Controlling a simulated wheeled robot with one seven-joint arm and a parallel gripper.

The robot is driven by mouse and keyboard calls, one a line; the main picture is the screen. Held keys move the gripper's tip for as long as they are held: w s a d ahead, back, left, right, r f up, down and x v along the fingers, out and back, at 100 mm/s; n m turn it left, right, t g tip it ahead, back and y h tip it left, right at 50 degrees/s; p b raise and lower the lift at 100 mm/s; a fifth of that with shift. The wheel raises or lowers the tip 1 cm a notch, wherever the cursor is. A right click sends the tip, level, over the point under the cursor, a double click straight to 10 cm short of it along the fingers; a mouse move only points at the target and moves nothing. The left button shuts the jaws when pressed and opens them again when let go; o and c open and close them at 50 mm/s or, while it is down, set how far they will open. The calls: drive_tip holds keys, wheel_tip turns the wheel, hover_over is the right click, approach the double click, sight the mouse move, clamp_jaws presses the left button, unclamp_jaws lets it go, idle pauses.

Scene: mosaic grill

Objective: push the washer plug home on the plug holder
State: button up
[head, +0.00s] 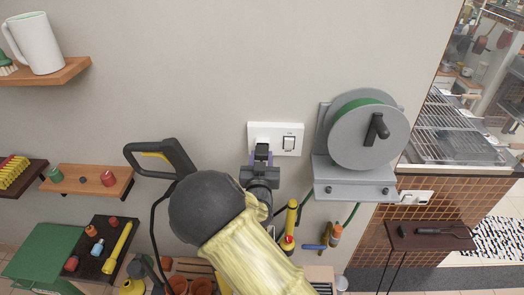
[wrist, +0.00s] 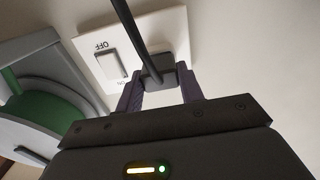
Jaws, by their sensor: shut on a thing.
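The washer plug (wrist: 158,68) is a dark block with a black cable (wrist: 128,22) running from it. It is between the two purple fingers of my gripper (wrist: 160,82), which is shut on it. In the head view the plug (head: 262,149) is at the left half of a white wall plate (head: 290,131), which seems to be the plug holder. The plate also shows in the wrist view (wrist: 175,24), with a rocker switch (wrist: 111,65) marked OFF beside the plug. The plug hides its own front, so I cannot tell whether a gap is left.
A grey hose reel (head: 352,140) with green hose hangs just right of the plate. A black and yellow washer handle (head: 165,157) is left of my arm. Shelves (head: 100,178) hold small items at left; tools and pots crowd below. The wall above the plate is clear.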

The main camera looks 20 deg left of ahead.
drive_tip(key=shift+s, duration=0.2)
idle(0.5)
drive_tip(key=shift+b+v, duration=0.5)
drive_tip(key=shift+v, duration=1.65)
